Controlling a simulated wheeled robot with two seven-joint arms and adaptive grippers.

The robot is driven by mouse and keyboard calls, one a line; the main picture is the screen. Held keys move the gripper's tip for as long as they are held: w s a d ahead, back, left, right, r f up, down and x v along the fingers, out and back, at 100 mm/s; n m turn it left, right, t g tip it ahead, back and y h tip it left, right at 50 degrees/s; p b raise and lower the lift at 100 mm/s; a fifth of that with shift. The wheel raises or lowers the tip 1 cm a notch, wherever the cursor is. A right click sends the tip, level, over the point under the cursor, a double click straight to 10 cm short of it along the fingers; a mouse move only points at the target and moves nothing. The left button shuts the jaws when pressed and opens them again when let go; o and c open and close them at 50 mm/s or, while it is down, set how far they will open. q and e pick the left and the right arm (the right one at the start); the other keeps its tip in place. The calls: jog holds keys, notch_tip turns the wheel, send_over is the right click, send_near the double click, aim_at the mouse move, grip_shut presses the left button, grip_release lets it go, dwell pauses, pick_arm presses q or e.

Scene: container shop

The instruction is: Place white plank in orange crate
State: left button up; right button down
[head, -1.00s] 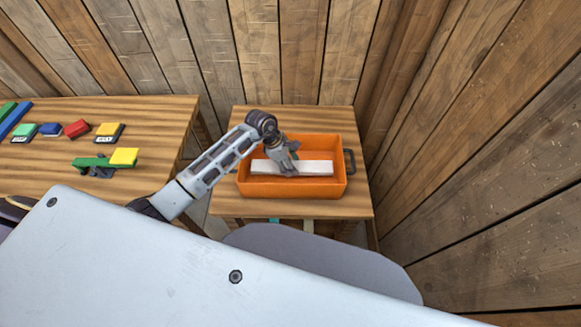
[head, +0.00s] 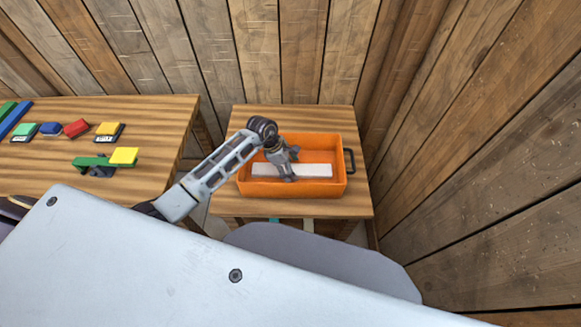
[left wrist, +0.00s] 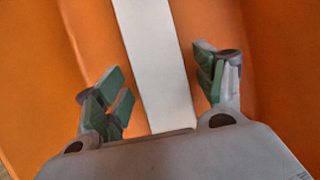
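The white plank (head: 312,170) lies lengthwise inside the orange crate (head: 325,190) in the head view. My left gripper (head: 289,177) reaches into the crate over the plank's left half. In the left wrist view the gripper (left wrist: 160,92) is open, its green-padded fingers spread on either side of the plank (left wrist: 156,60) with gaps to both sides. The orange of the crate (left wrist: 35,90) fills the background there. My right gripper is not in view.
The crate stands on a small wooden table (head: 240,118) in a corner of plank walls. A black handle (head: 349,160) is on its right side. A second table (head: 150,110) at left holds several coloured blocks and a green bar with a yellow block (head: 124,156).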

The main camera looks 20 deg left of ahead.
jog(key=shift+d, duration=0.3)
pick_arm(q)
jog(key=shift+r, duration=0.15)
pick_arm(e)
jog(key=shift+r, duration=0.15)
pick_arm(q)
jog(key=v, duration=1.2)
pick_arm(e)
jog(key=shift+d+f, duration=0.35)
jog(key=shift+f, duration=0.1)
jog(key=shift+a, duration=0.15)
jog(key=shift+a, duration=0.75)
